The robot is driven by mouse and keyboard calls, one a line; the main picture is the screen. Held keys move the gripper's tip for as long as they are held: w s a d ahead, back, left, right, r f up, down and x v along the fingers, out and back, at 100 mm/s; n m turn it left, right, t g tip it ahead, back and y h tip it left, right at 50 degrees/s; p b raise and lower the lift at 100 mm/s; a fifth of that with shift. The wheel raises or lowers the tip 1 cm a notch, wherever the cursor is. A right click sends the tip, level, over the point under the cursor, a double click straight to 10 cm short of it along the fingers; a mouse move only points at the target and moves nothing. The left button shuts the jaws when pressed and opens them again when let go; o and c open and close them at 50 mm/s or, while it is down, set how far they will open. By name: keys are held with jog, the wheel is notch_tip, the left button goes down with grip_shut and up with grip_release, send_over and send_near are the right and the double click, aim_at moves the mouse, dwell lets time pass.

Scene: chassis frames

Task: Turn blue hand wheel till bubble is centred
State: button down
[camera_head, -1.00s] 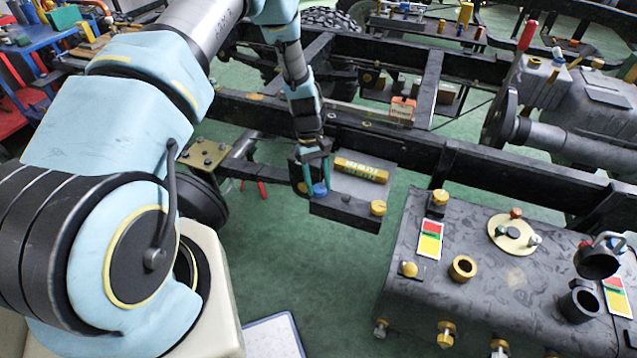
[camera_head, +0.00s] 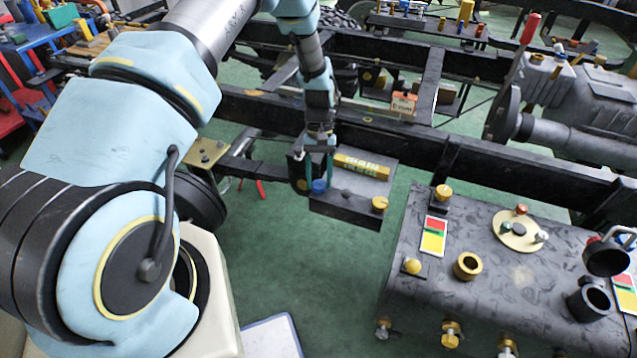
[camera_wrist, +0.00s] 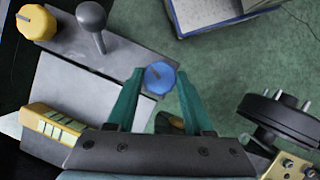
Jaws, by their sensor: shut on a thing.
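The blue hand wheel (camera_head: 319,187) stands at the front left corner of a small dark plate (camera_head: 345,206) beside the chassis rail. In the wrist view the wheel (camera_wrist: 160,77) is a faceted blue knob. My gripper (camera_wrist: 160,83) has a teal finger on each side of it and is shut on it; in the head view my gripper (camera_head: 320,175) reaches down onto it from above. A yellow spirit level (camera_head: 362,166) lies on the plate. It also shows in the wrist view (camera_wrist: 55,126), with pale green windows. The bubble is too small to make out.
A yellow knob (camera_head: 379,204) stands at the plate's right corner, and a grey ball-ended post (camera_wrist: 93,16) rises near it. A dark tank (camera_head: 500,280) with fittings stands at the right. Dark chassis rails (camera_head: 390,148) run behind. Green floor (camera_head: 300,250) is open in front.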

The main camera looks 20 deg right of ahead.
jog(key=m+t+y+b, duration=0.1)
jog(key=m, duration=0.3)
jog(key=shift+d+f+m+b, duration=0.1)
jog(key=shift+d+m+b, duration=0.05)
jog(key=shift+m+b, duration=0.25)
jog(key=m+t, duration=0.1)
jog(key=m, duration=0.1)
jog(key=m+y+b, duration=0.1)
jog(key=m, duration=0.2)
jog(key=shift+s+t+y, duration=0.2)
jog(key=shift+t+y, duration=0.1)
jog(key=shift+t, duration=0.1)
jog(key=m+t, duration=0.1)
jog(key=m, duration=0.4)
jog(key=shift+s+t, duration=0.15)
jog(key=shift+t, duration=0.25)
jog(key=m, duration=0.2)
jog(key=m+t+b, duration=0.1)
jog(key=m, duration=0.1)
jog(key=shift+m+t, duration=0.3)
jog(key=shift+m, duration=0.1)
jog(key=shift+s, duration=0.1)
jog(key=shift+c, duration=1.4)
grip_release()
jog(key=shift+r, duration=0.2)
